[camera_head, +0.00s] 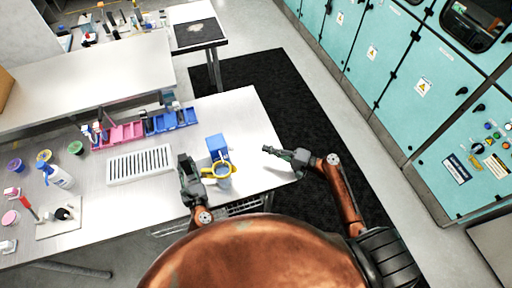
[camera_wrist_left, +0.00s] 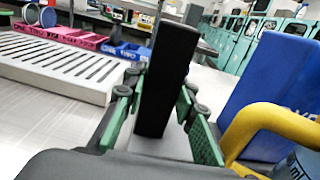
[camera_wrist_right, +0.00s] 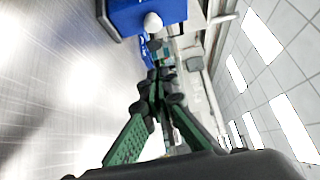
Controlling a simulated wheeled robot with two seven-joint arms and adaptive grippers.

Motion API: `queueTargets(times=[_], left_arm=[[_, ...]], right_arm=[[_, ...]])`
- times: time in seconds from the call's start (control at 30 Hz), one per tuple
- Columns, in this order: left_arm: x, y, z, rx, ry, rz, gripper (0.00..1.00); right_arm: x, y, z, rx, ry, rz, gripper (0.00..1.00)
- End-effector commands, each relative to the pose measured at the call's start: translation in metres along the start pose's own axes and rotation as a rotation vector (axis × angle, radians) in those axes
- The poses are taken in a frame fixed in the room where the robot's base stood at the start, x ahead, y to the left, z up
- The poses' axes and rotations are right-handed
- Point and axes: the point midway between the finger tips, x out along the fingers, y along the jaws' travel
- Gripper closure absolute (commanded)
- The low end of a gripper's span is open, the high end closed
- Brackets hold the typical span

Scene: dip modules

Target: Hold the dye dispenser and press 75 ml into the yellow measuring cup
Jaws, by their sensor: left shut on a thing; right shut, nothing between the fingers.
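The blue dispenser (camera_head: 217,146) stands on the white table, with the yellow measuring cup (camera_head: 207,172) close in front of it. In the left wrist view the blue body (camera_wrist_left: 272,85) and a thick yellow handle (camera_wrist_left: 265,122) are at the right. My left gripper (camera_head: 187,168) is left of the cup, shut on an upright black block (camera_wrist_left: 165,80); I cannot tell whether that block belongs to the dispenser. My right gripper (camera_head: 271,151) is shut and empty, right of and apart from the dispenser. The right wrist view shows a blue box (camera_wrist_right: 150,12) with a white knob. The cup's liquid level is unreadable.
A white slotted rack (camera_head: 140,165) lies left of my left gripper. Pink trays (camera_head: 120,135) and blue trays (camera_head: 172,121) stand behind it. A spray bottle (camera_head: 58,176) and several small jars are farther left.

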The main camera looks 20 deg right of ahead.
Motion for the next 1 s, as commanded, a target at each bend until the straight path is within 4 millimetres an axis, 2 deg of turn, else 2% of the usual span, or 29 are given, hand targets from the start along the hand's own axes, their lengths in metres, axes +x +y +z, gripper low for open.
queueTargets(times=[0.47,0.53,0.7,1.0], left_arm=[[0.000,0.000,0.001,0.000,-0.001,0.000,0.96],[0.000,0.000,0.001,0.000,-0.001,0.000,0.96],[0.000,0.000,0.000,0.000,-0.001,0.000,0.96],[0.000,0.000,0.001,0.000,-0.001,0.000,0.96]], right_arm=[[0.093,-0.001,0.001,0.000,-0.002,-0.002,1.00],[0.100,0.000,0.011,0.002,-0.002,-0.001,1.00],[0.113,0.000,0.024,0.001,-0.001,0.000,1.00],[0.118,0.000,0.029,0.001,0.000,0.000,1.00]])
